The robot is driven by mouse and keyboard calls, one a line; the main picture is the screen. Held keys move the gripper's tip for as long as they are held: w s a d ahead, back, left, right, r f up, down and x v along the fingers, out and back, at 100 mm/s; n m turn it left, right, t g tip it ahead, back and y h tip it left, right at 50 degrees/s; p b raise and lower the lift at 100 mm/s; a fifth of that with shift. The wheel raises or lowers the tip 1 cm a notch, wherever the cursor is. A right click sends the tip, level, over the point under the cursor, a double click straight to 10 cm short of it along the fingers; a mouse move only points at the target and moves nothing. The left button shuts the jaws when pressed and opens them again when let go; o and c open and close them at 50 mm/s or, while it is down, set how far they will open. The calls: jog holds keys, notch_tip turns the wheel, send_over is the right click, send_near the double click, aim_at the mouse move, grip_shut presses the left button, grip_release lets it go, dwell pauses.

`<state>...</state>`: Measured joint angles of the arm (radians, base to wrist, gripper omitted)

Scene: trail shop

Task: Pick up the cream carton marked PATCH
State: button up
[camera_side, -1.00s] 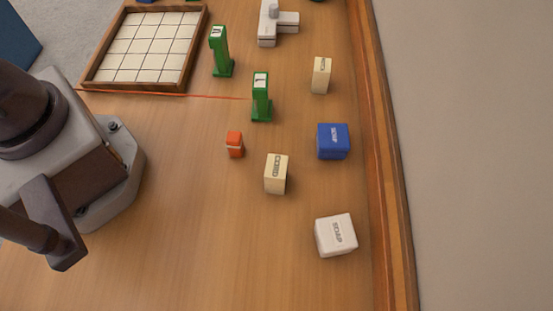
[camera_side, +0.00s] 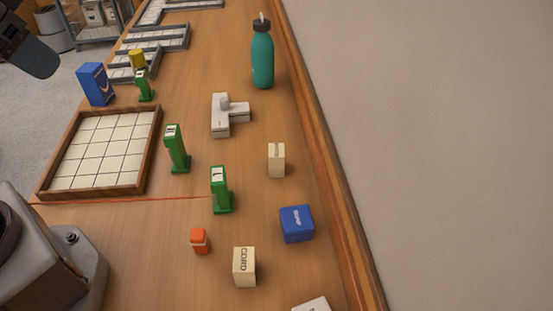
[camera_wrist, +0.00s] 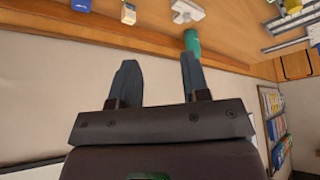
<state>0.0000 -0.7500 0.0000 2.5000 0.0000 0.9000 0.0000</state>
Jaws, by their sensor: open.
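A small upright cream carton (camera_side: 276,161) stands on the wooden bench right of centre in the side view; its label is too small to read. It seems to show at the top of the wrist view too (camera_wrist: 128,13). A second cream carton (camera_side: 244,267), marked CORD, stands nearer the bottom of the side view. My gripper (camera_wrist: 159,72) is open and empty in the wrist view, its two dark fingers well apart and away from the cartons. In the side view, a dark arm part shows at the top left; its fingertips cannot be made out.
A blue box (camera_side: 297,223) stands close to the unread cream carton. Green stands (camera_side: 221,190), an orange block (camera_side: 199,240) and a white T-shaped piece (camera_side: 226,116) are nearby. A teal bottle (camera_side: 262,60) stands farther back. A raised wooden edge (camera_side: 320,150) runs along the right.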

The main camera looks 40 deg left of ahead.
jog(key=o, duration=0.5)
jog(key=shift+c, duration=0.2)
